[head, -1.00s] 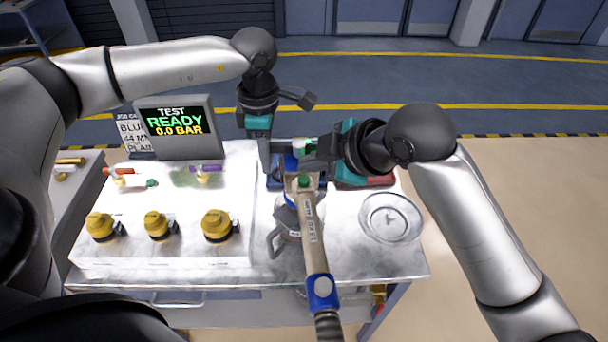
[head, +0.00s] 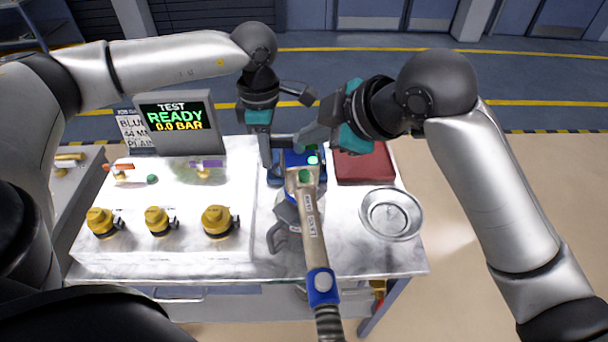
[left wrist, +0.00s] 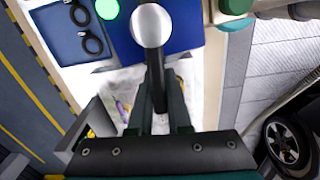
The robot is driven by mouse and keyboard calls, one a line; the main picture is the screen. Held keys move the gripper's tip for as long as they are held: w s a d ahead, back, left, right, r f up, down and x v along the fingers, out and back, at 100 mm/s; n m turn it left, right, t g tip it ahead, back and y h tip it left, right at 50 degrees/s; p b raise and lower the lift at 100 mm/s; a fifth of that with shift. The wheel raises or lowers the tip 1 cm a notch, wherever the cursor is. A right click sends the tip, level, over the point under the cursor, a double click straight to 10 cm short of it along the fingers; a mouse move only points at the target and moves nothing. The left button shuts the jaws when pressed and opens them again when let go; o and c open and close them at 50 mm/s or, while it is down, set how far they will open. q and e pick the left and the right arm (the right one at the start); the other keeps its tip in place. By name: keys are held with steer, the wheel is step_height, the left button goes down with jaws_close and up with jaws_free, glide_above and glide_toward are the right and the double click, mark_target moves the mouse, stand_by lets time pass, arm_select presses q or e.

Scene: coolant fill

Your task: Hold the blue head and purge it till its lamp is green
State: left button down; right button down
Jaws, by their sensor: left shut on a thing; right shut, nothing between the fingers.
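The blue head (head: 299,158) sits at the top of the pale handle with printed labels, over the middle of the bench. A bright green lamp (head: 313,160) shows on it, and it glows green in the left wrist view too (left wrist: 107,9). My left gripper (head: 268,160) is shut at the head's left side. In the left wrist view its fingers (left wrist: 160,100) close on a dark stem below a silver ball knob (left wrist: 151,25). The exact contact is partly hidden. My right gripper (head: 303,138) is shut and empty, just above and right of the head.
A display (head: 178,122) reads TEST READY 0.0 BAR. Several yellow caps (head: 217,221) stand on the bench at left. A red pad (head: 364,164) and a round metal dish (head: 391,213) lie at right. A hose (head: 328,323) hangs from the handle past the front edge.

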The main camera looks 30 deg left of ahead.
stand_by(0.3)
arm_select(q)
steer(key=c, duration=0.8)
jaws_free()
